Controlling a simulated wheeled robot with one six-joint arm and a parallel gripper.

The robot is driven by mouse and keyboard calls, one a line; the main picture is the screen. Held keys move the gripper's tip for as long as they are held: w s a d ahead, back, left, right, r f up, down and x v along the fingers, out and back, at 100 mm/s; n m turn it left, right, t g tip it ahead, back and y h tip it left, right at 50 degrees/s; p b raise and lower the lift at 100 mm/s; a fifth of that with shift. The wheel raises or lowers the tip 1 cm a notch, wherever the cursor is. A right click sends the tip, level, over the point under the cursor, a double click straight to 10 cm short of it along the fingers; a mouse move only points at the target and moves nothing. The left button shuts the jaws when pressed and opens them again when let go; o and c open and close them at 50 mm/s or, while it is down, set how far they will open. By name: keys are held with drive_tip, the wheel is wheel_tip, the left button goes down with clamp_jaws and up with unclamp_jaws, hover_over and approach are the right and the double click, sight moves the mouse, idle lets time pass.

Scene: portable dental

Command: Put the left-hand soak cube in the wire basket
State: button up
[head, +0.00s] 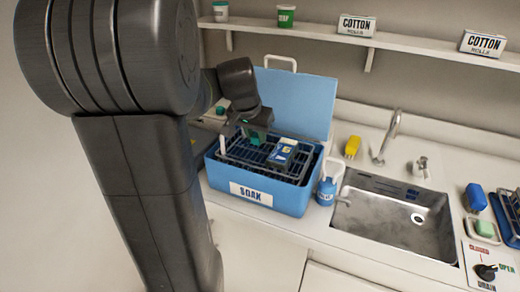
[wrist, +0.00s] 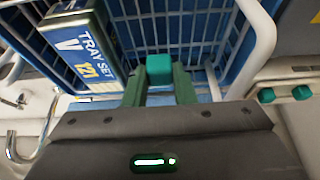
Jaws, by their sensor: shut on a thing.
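My gripper (head: 255,138) is shut on a small teal-green cube (wrist: 160,68), which sits between its two green fingers in the wrist view. The wire basket (wrist: 205,25) is dark with a white handle, and it sits inside the blue SOAK tub (head: 290,200). In the head view the gripper is over the left part of the basket. The cube is seen against the basket's wire wall; its exact height above the basket floor is unclear. My arm hides part of the left side of the tub.
A TRAY SET box (wrist: 82,45) stands in the basket, right of the gripper in the head view. Teal pieces (wrist: 266,95) lie beside the tub. The open blue lid (head: 305,95) rises behind. A blue bottle (head: 326,190) and the sink (head: 395,220) are to the right.

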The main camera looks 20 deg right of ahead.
sight(255, 142)
drive_tip(key=shift+f, duration=2.05)
drive_tip(key=shift+f, duration=0.1)
drive_tip(key=o, duration=1)
drive_tip(key=shift+c, duration=0.2)
drive_tip(key=shift+r, duration=0.25)
drive_tip(key=v, duration=1.1)
drive_tip(key=shift+s+a+r, duration=0.15)
drive_tip(key=shift+s+r, duration=0.1)
drive_tip(key=shift+r, duration=0.05)
